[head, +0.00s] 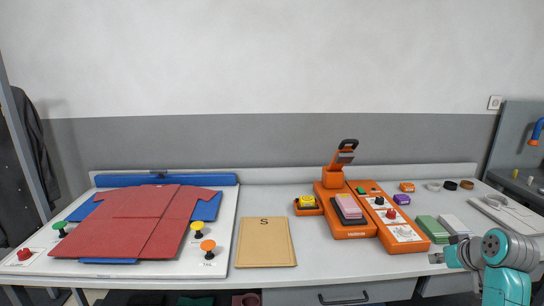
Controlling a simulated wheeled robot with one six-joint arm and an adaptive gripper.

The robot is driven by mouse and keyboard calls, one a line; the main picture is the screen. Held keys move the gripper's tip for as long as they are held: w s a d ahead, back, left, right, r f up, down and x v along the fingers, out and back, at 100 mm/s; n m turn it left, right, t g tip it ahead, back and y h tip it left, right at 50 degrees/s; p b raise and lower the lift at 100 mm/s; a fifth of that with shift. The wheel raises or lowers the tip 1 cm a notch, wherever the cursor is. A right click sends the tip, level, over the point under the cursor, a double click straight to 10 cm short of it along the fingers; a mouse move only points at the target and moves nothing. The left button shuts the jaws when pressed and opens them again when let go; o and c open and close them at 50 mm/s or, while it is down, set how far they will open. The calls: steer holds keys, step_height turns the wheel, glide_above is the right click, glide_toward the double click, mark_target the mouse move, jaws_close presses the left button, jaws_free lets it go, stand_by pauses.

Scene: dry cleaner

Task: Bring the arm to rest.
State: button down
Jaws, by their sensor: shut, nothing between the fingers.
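My arm (491,262) is teal and grey and shows at the lower right in the head view. My gripper (436,258) is at the left end of the arm, near the front edge of the table. It is shut and holds nothing. The finger detail is small in this view.
The long table (370,268) carries a red shirt shape (140,222) on a white board at left, a tan board (265,242) marked S, and an orange press (340,205). Green blocks (432,229) and white blocks (453,225) lie just behind my gripper. A drawer (345,294) sits below.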

steer(key=s+a+f+m+t, duration=0.1)
steer(key=s+a+f, duration=0.35)
steer(key=f, duration=0.45)
steer(key=s+a+f, duration=0.3)
steer(key=a+f, duration=0.2)
steer(key=f, duration=0.4)
steer(key=s+a+f+t+h, duration=0.1)
steer(key=s+a+f, duration=0.3)
steer(key=s, duration=0.3)
steer(key=s+a+f+t, duration=0.1)
steer(key=s+a+f, duration=0.3)
steer(key=s, duration=0.2)
steer(key=s+a+t, duration=0.1)
steer(key=s+a, duration=0.2)
steer(key=s, duration=0.6)
steer(key=s+a, duration=0.3)
steer(key=s, duration=0.6)
steer(key=s+a+r+t, duration=0.2)
steer(key=s+a+r, duration=0.1)
steer(key=s+r, duration=0.9)
steer(key=s, duration=0.3)
steer(key=shift+s+n+y, duration=0.2)
steer(key=shift+n+y, duration=0.1)
steer(key=shift+n, duration=0.1)
